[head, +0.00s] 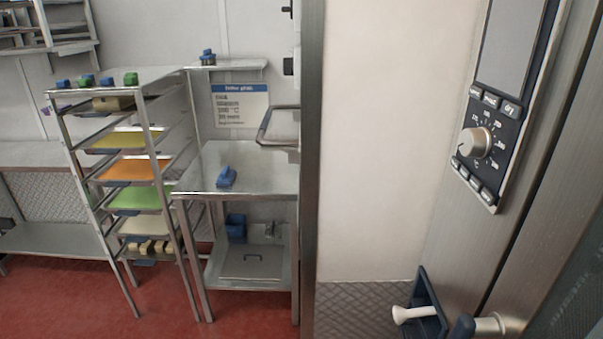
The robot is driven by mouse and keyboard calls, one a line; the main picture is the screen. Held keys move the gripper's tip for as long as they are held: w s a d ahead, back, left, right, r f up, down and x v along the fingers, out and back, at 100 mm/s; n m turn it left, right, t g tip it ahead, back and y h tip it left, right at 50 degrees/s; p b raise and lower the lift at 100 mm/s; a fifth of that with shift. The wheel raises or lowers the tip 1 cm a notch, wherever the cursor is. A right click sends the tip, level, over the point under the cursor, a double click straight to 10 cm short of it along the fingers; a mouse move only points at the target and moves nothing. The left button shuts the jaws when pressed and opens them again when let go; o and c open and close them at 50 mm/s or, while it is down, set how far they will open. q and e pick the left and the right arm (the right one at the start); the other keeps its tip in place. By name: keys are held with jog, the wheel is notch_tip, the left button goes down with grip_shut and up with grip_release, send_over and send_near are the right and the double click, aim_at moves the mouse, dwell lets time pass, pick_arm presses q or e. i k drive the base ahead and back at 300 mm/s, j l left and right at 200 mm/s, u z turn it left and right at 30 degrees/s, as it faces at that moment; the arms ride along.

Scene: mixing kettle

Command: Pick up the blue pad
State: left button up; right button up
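A small blue object (227,177), which looks like a blue pad, lies alone on the top of a steel side table (270,182) left of the middle. Another small blue item (208,56) sits on a small wall shelf above it. Several blue and green items (86,80) lie on top of a tray rack to the left. I cannot tell for certain which blue item is the pad. Neither of my grippers shows in the head view.
The tray rack (131,168) with coloured trays stands left of the side table. A lower shelf (245,285) holds a blue box (236,227). A large steel appliance with a control panel (490,135) and handle (425,312) fills the near right. Red floor (170,310) shows at lower left.

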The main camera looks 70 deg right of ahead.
aim_at(227, 176)
jog(key=l+z, duration=0.1)
jog(key=z, duration=0.7)
